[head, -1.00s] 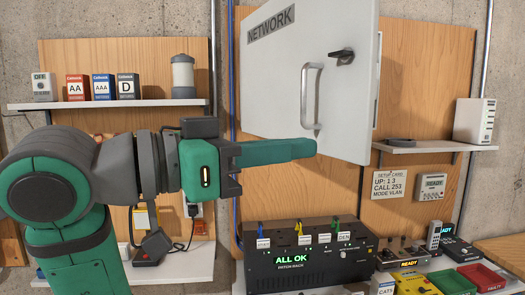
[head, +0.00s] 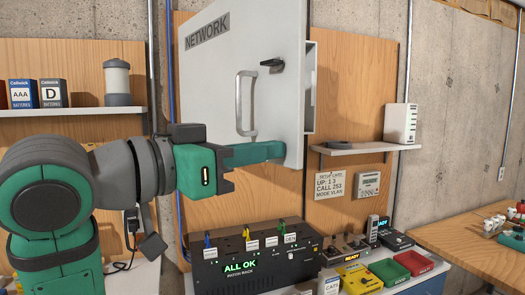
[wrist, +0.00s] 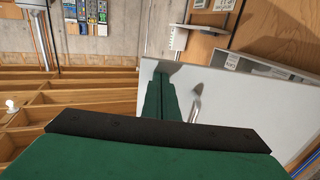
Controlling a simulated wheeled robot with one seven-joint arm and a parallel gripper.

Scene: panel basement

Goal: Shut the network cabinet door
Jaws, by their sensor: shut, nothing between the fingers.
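The white network cabinet door (head: 215,75) bears a NETWORK label, a pale vertical handle (head: 240,103) and a black latch (head: 271,64). It stands ajar, its right edge out in front of the cabinet body (head: 310,90), part of which shows behind it. My gripper (head: 283,150) is shut and empty. Its green fingers point right across the door's lower front, below the handle; I cannot tell if they touch. In the wrist view, the fingers (wrist: 160,78) reach over the door face (wrist: 240,105), left of the handle (wrist: 195,103). The cabinet's inside is mostly hidden.
Below the door, a black patch rack (head: 255,262) reads ALL OK. A shelf (head: 365,148) with a white box (head: 400,123) is on the right. Small coloured trays (head: 411,263) lie on the bench. Another shelf (head: 85,111) with battery boxes is at left.

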